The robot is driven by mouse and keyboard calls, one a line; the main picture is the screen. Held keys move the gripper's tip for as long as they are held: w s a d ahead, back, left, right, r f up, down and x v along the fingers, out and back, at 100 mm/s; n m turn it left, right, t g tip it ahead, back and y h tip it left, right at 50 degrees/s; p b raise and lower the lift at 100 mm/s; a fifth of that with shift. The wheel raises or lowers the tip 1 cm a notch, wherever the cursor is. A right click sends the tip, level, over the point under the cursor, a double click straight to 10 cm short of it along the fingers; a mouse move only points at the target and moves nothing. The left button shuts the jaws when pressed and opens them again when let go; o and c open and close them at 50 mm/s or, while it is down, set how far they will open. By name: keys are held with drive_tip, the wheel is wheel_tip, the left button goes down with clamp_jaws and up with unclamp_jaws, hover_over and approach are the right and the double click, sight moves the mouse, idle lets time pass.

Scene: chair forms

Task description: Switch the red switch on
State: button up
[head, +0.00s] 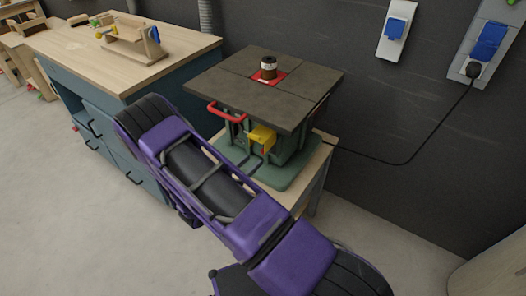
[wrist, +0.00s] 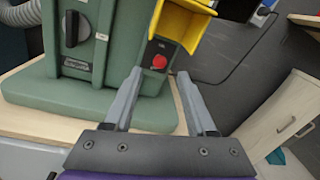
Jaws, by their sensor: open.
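The red switch (wrist: 159,62) is a round red button on a dark plate on the front of the green machine (wrist: 110,35), below a raised yellow cover (wrist: 182,22). My gripper (wrist: 163,76) is open and empty in the wrist view, its two fingers apart and pointing toward the machine, with the red button between the fingertips in the picture. I cannot tell how far the fingertips are from the button. In the head view the yellow cover (head: 262,137) shows on the machine's front, my purple arm reaches toward it, and the button and my gripper are hidden.
The machine has a dark flat top (head: 240,95) with a red insert and stands on a small wooden stand (head: 322,152). A black knob (wrist: 75,28) is left of the button. A workbench (head: 110,50) stands left. A black cable (head: 400,162) runs to a wall socket.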

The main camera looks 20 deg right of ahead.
drive_tip(key=x, duration=0.7)
clamp_jaws()
